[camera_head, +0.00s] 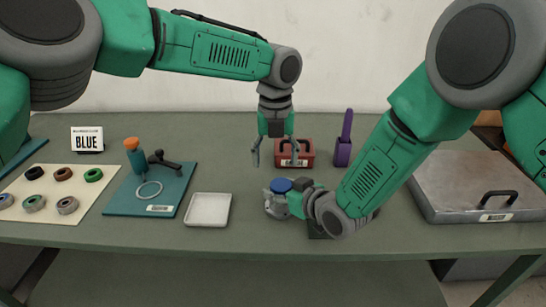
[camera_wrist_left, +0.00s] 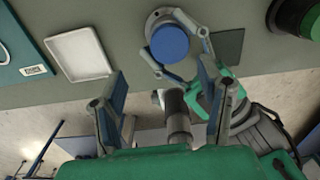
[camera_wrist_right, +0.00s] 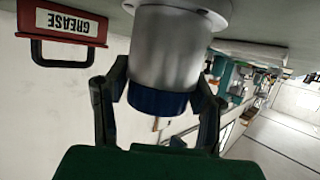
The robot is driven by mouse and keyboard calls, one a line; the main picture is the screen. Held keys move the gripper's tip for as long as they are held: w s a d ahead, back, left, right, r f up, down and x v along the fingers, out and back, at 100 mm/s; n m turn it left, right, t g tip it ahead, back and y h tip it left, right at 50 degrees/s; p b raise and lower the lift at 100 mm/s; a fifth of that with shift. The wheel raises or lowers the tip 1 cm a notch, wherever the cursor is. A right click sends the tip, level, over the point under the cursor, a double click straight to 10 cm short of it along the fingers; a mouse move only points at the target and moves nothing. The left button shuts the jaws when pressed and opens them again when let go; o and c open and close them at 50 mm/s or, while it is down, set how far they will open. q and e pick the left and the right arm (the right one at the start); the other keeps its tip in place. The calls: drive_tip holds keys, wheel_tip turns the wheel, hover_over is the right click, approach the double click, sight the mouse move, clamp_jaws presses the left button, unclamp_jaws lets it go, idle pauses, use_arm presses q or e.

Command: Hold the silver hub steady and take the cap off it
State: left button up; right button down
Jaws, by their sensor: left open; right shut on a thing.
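The silver hub (camera_wrist_right: 165,50) stands upright on the table and carries a blue cap (camera_wrist_left: 170,43) on its top. The cap also shows in the head view (camera_head: 281,185), where the hub is mostly hidden. My right gripper (camera_head: 276,205) is shut on the hub, its fingers on both sides just by the cap. In the right wrist view the fingers (camera_wrist_right: 158,92) flank the hub. My left gripper (camera_head: 274,158) is open and empty, pointing down above and behind the hub. In the left wrist view its fingers (camera_wrist_left: 162,90) are apart, clear of the cap.
A white tray (camera_head: 208,210) and a teal board (camera_head: 130,200) lie left of the hub. A red grease box (camera_head: 306,151) and purple tool (camera_head: 344,145) stand behind it. A metal lid (camera_head: 465,205) lies right.

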sight(271, 184)
use_arm(q)
drive_tip(key=m, duration=0.3)
use_arm(e)
drive_tip(key=shift+d+f, duration=0.1)
use_arm(q)
drive_tip(key=shift+a+m, duration=0.35)
drive_tip(key=shift+m, duration=0.55)
use_arm(e)
drive_tip(key=shift+s+a, duration=0.1)
drive_tip(key=shift+a, duration=0.25)
use_arm(q)
drive_tip(key=shift+a+f, duration=0.2)
use_arm(e)
drive_tip(key=shift+a, duration=0.15)
use_arm(q)
wheel_tip(271, 184, down, 7)
drive_tip(key=shift+d+f, duration=0.15)
drive_tip(key=shift+f, duration=0.3)
use_arm(e)
drive_tip(key=shift+d, duration=0.25)
use_arm(q)
drive_tip(key=shift+o, duration=0.3)
